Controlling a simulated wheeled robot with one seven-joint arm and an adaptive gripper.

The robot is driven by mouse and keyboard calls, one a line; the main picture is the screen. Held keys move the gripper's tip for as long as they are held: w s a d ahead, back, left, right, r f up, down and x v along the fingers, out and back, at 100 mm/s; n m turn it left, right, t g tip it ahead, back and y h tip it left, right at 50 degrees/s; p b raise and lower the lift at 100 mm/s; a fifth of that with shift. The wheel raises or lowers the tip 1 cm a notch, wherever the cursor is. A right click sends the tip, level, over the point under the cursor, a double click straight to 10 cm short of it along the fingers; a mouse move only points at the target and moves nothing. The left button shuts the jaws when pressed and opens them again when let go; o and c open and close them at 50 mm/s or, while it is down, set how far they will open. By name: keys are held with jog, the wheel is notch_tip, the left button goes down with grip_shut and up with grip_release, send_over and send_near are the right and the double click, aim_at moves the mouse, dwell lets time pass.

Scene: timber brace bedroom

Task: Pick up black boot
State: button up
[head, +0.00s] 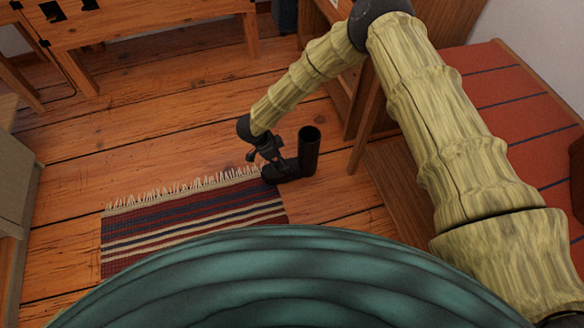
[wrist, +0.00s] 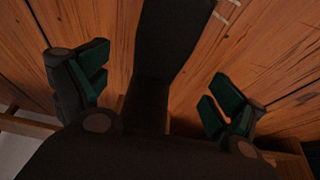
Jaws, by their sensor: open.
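The black boot (head: 309,152) stands upright on the plank floor, its toe pointing left onto the corner of the striped rug. My gripper (head: 267,158) is open and points down close above the boot's foot, to the left of its shaft. In the wrist view the dark boot (wrist: 172,38) lies between my two spread fingers (wrist: 158,92), with space on both sides. The gripper body hides the near part of it. Nothing is held.
The striped fringed rug (head: 190,232) lies to the left of the boot. A wooden furniture frame (head: 366,120) stands close to the right, beside a red striped bed cover (head: 500,95). A wooden bench (head: 150,35) stands at the back.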

aim_at(290, 166)
jog(key=shift+d+b+x, duration=0.15)
jog(key=shift+b+x, duration=0.9)
jog(key=shift+x, duration=0.8)
jog(key=shift+d+b+x, duration=0.1)
jog(key=shift+b+x, duration=0.95)
jog(key=shift+x, duration=0.8)
jog(key=shift+w+r, duration=0.1)
jog(key=shift+r, duration=0.05)
jog(key=shift+c, duration=0.2)
jog(key=c, duration=1.4)
